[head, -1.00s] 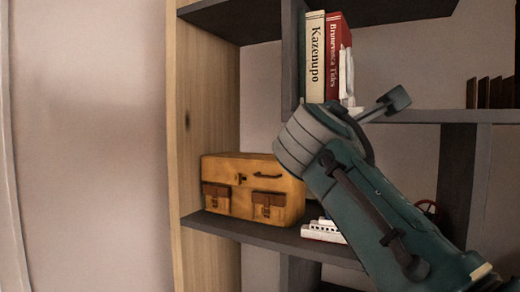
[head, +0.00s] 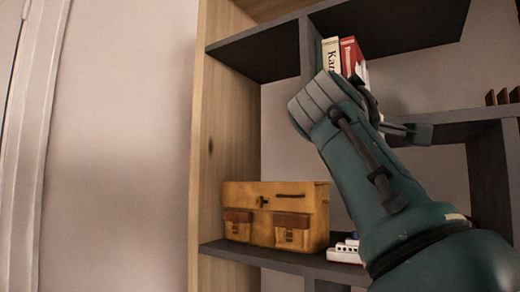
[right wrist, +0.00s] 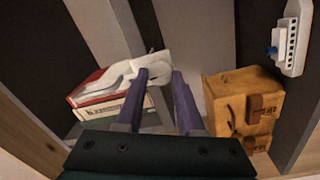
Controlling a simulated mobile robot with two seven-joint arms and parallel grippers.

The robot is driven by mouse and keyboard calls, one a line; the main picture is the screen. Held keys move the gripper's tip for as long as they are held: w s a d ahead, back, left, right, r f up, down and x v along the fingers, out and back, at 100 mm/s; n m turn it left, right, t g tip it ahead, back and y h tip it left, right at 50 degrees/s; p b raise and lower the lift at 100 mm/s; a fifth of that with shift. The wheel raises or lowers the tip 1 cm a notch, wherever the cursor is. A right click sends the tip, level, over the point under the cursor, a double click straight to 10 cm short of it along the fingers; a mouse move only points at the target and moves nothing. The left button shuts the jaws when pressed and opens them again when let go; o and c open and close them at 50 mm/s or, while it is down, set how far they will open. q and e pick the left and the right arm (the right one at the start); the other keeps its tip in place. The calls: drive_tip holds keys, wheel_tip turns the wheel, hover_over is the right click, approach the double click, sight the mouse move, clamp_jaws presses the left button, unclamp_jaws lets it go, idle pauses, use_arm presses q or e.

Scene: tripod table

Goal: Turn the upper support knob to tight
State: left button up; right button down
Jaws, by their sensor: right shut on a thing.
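The tripod and its upper support knob are not in these views. My right arm (head: 390,185) crosses the head view from the lower right, and its far end covers the lower part of the books. My right gripper (right wrist: 159,74) shows in the right wrist view as two purple fingers with a narrow gap. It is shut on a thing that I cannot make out. A white ornament (right wrist: 122,73) shows beyond and partly behind the fingertips, beside the books (right wrist: 103,96); whether they touch it is unclear. My left gripper is not in view.
A shelf unit with a wooden side (head: 215,150) and dark boards stands ahead. The wall to the left (head: 120,150) is bare.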

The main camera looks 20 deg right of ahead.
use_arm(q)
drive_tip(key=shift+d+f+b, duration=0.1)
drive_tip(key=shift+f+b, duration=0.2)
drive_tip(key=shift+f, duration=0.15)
use_arm(e)
drive_tip(key=shift+m, duration=0.5)
drive_tip(key=c, duration=0.5)
unclamp_jaws()
